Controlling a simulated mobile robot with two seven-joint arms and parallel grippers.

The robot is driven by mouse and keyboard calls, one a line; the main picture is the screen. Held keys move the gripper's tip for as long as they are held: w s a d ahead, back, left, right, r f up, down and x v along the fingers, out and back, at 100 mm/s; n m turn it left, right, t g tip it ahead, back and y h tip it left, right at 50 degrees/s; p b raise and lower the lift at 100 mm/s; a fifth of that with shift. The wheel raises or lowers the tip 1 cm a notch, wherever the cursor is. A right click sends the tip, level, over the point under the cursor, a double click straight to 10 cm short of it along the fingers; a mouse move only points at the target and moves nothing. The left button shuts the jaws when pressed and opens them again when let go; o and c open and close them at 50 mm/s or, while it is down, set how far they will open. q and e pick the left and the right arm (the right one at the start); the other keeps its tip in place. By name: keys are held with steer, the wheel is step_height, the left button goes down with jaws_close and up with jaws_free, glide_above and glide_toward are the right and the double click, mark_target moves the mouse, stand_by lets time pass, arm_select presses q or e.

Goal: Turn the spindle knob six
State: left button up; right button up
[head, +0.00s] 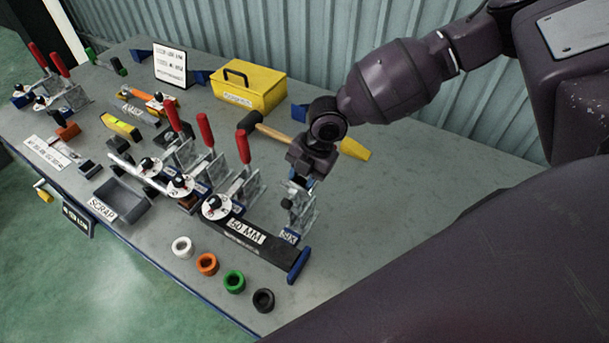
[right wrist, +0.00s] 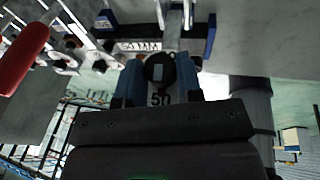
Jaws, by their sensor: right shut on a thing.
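My right gripper (head: 300,178) reaches down over the rightmost clamp stand, beside the label SIX (head: 289,236). In the right wrist view its blue fingers stand on either side of a round black knob (right wrist: 159,68), and it is shut on this knob. A pale dial marked 50 (right wrist: 160,99) shows just below the knob. In the head view the gripper hides most of the knob. The metal stand (head: 302,212) shows under the gripper. My left gripper is not in view.
A black 50 MM bar (head: 246,236) with a blue end lies in front of the stand. Red-handled clamps (head: 244,150) with white dials stand to the left. A hammer (head: 271,132) and yellow box (head: 240,88) lie behind. Coloured rings (head: 207,264) sit at the front edge. The table's right side is clear.

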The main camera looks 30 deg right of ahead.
steer(key=shift+a+g, duration=0.1)
steer(key=shift+g, duration=0.3)
steer(key=o, duration=0.9)
steer(key=shift+w, duration=0.1)
steer(key=v, duration=1)
steer(key=shift+a+r, duration=0.1)
steer(key=shift+r, duration=0.35)
